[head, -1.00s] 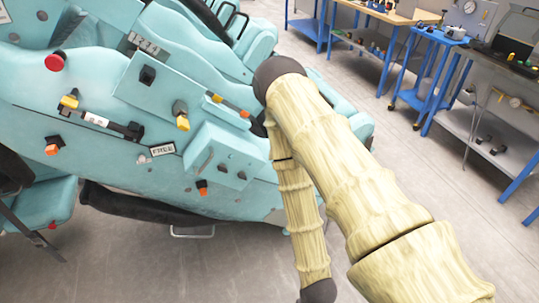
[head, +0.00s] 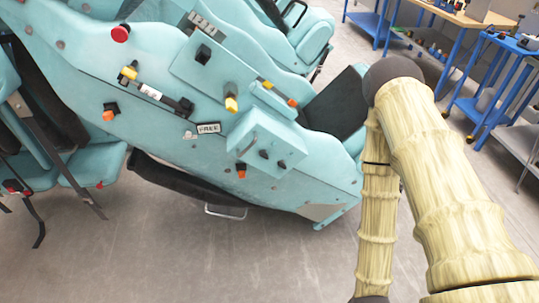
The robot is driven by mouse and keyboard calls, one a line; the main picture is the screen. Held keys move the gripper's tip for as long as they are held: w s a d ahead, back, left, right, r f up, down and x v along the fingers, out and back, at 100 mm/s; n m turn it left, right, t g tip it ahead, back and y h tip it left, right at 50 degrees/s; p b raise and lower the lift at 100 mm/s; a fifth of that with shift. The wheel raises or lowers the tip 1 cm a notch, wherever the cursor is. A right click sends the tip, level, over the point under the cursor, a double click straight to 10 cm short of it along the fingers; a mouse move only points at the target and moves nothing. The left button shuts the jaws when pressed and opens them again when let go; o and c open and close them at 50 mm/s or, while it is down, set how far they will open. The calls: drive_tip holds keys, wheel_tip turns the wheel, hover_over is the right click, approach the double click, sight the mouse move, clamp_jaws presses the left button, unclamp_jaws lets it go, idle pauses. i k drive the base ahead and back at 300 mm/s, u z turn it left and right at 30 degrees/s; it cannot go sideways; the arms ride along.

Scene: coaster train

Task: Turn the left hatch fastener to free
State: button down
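A light-blue coaster car (head: 175,150) fills the left and middle of the head view. Its side bears a raised panel (head: 215,75) with a black knob (head: 203,53) and a yellow-tipped black fastener (head: 231,103). Below it, a label (head: 208,128) appears to read FREE. A small protruding box (head: 268,135) carries dark knobs (head: 263,153). Which of these is the left hatch fastener I cannot tell, nor its turned position. My arm stands at the right, apart in the picture from these fittings. My gripper is outside the frame.
Also on the car are a red button (head: 121,33), a black bar with yellow end (head: 155,95) and orange-tipped fittings (head: 110,112). Black straps (head: 50,150) hang at the left. Blue workbenches (head: 490,85) stand at the back right. Grey floor (head: 200,255) is clear in front.

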sight(263, 153)
drive_tip(key=z, duration=1.4)
drive_tip(key=k, duration=0.95)
drive_tip(key=u, duration=1.6)
